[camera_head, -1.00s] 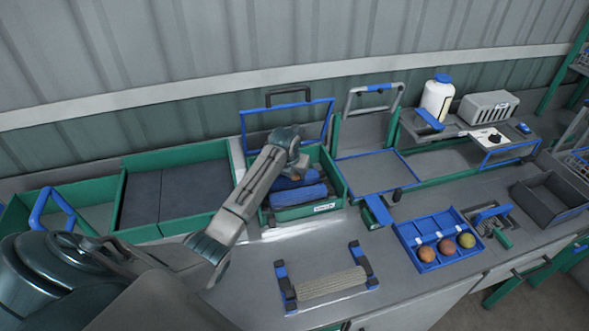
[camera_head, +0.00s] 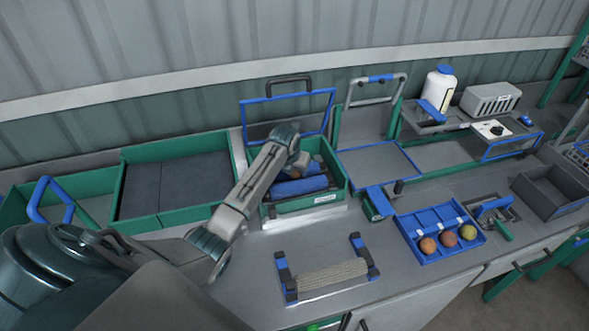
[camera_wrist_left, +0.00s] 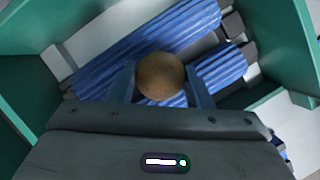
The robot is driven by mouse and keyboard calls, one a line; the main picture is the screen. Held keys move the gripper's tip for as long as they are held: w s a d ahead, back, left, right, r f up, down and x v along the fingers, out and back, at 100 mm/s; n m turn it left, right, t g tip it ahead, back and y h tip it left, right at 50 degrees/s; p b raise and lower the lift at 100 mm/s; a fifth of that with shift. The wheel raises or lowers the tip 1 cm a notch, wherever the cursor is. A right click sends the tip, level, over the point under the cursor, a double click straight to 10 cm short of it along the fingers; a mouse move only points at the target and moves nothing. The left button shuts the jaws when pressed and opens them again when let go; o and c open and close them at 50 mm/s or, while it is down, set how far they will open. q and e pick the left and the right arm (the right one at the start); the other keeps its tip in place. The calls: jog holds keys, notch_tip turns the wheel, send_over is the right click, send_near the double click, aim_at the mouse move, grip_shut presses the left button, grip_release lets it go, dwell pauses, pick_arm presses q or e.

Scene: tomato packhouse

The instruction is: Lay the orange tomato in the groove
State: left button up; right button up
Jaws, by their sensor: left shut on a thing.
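My left gripper (camera_wrist_left: 160,88) is shut on an orange-brown tomato (camera_wrist_left: 160,75), held between its two blue fingers. In the head view the gripper (camera_head: 292,158) is over the green-walled box (camera_head: 336,172), its arm coming in from the left. Ribbed blue rollers lie in this box, one behind the tomato (camera_wrist_left: 150,48) and one at its right (camera_wrist_left: 222,68), with a groove between them. The tomato appears over this groove; whether it touches the rollers I cannot tell. The gripper partly hides the rollers in the head view. My right gripper is not in view.
A blue tray (camera_head: 425,257) with three tomatoes stands at the right. A grey ribbed roller on blue-ended holders (camera_head: 330,278) lies in front. A blue-framed panel (camera_head: 328,108) stands up behind the box. Dark-floored green bins (camera_head: 120,185) are at the left.

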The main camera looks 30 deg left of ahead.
pick_arm(q)
jog(key=shift+f, duration=0.25)
jog(key=o, duration=0.8)
jog(key=shift+s, duration=0.1)
jog(key=c, duration=0.3)
